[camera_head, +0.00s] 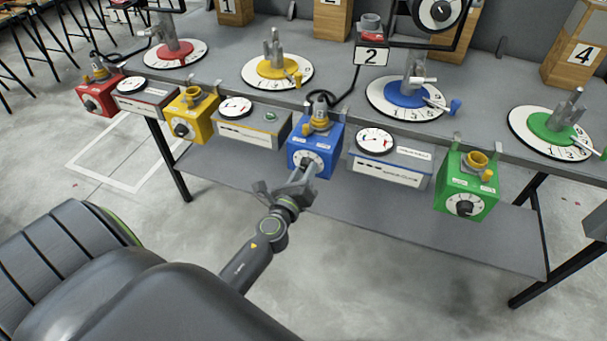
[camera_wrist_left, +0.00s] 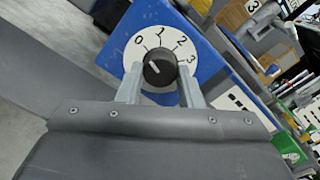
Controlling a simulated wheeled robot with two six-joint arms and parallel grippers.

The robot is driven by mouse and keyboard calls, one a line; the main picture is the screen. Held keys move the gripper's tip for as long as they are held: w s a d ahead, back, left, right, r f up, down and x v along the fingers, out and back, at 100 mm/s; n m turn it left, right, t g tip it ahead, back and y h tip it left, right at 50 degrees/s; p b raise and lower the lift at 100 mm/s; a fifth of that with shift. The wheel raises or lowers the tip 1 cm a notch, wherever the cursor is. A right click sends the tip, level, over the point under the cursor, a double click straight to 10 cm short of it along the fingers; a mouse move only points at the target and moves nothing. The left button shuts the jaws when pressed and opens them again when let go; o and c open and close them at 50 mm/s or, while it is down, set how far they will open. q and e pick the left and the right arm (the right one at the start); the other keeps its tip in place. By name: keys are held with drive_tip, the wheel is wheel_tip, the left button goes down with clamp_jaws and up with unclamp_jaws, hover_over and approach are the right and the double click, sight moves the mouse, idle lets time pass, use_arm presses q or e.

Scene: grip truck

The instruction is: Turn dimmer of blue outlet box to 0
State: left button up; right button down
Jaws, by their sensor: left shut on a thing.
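The blue outlet box (camera_head: 328,143) is mounted at the front edge of the grey table. Its white dial face (camera_wrist_left: 132,52) is marked 0, 1, 2 and 3. The black dimmer knob (camera_wrist_left: 159,67) sits in the dial's middle, and its white mark points up and left, toward the 0 side of the dial. My left gripper (camera_head: 304,178) reaches up to the box front; its fingers also show in the left wrist view (camera_wrist_left: 160,84), one on each side of the knob, shut on it. My right gripper is not in view.
Red (camera_head: 97,96), yellow (camera_head: 194,117) and green (camera_head: 467,185) outlet boxes line the same edge. Grey meter boxes (camera_head: 389,172) stand between them. A blue-centred dial plate (camera_head: 388,104) lies behind the blue box. The floor in front of the table is clear.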

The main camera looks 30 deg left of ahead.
use_arm(q)
drive_tip(key=shift+n, duration=0.5)
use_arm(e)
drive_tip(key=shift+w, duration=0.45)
use_arm(q)
drive_tip(key=o, duration=1)
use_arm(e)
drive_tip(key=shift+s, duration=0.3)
use_arm(q)
drive_tip(key=shift+s, duration=0.2)
drive_tip(key=shift+b+v, duration=2.25)
drive_tip(key=shift+v, duration=6.25)
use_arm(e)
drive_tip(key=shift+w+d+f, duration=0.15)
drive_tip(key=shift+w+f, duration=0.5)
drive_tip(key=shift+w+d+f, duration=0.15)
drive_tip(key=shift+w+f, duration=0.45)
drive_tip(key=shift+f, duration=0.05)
use_arm(q)
drive_tip(key=shift+a, duration=0.1)
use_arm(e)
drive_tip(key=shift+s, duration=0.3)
